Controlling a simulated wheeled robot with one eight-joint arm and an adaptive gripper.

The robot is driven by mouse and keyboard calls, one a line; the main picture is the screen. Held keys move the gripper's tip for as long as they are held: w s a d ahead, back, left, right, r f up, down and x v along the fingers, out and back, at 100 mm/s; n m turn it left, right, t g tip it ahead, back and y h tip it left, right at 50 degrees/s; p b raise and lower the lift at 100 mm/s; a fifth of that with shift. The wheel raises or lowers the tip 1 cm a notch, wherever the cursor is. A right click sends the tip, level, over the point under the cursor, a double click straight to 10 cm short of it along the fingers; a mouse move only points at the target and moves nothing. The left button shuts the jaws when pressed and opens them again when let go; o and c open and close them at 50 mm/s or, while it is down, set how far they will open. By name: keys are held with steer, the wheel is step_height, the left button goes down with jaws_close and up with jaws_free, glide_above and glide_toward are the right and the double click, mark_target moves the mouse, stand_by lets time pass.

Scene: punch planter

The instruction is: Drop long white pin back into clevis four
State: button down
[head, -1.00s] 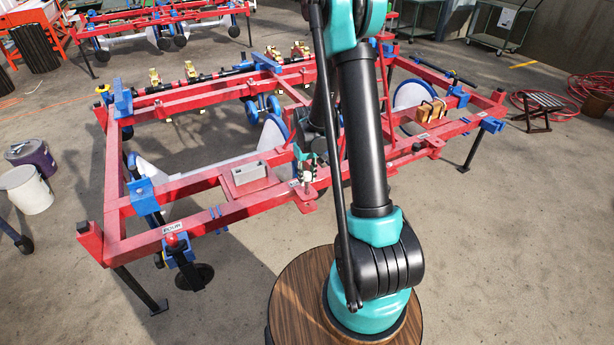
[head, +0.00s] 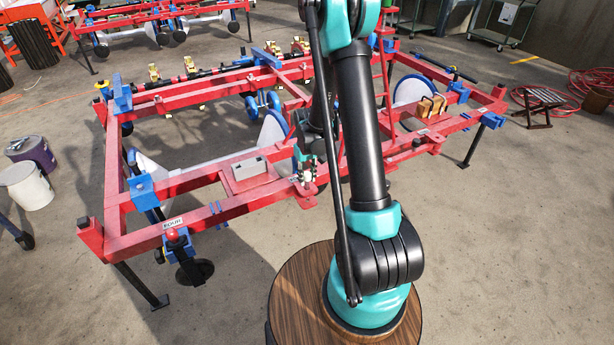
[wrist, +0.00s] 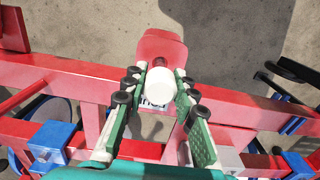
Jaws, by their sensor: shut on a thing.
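In the wrist view my gripper (wrist: 160,100) is shut on the long white pin (wrist: 161,84), whose round white head shows between the green fingertips. The pin's shaft is hidden below the head. The pin is over the red rail, with a red bracket plate (wrist: 160,46) just beyond it. A label under the pin is partly covered, so I cannot read it surely. In the head view my gripper (head: 304,160) is small at the front rail. A FOUR label (head: 172,222) sits at the front left corner, beside a red knob (head: 172,233). I cannot tell whether the pin is in a clevis.
The red planter frame (head: 215,212) fills the middle, with blue brackets and wheels. A grey box (head: 249,168) sits on it left of my gripper. Brown blocks (head: 430,106) are to the right. Buckets (head: 27,186) stand at the left. The floor at front right is clear.

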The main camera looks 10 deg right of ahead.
mark_target(307, 183)
steer(key=shift+f, duration=1.55)
steer(key=c, duration=1.1)
jaws_free()
steer(key=shift+c, duration=0.2)
steer(key=shift+r, duration=0.1)
step_height(307, 183, up, 12)
steer(key=shift+f, duration=0.1)
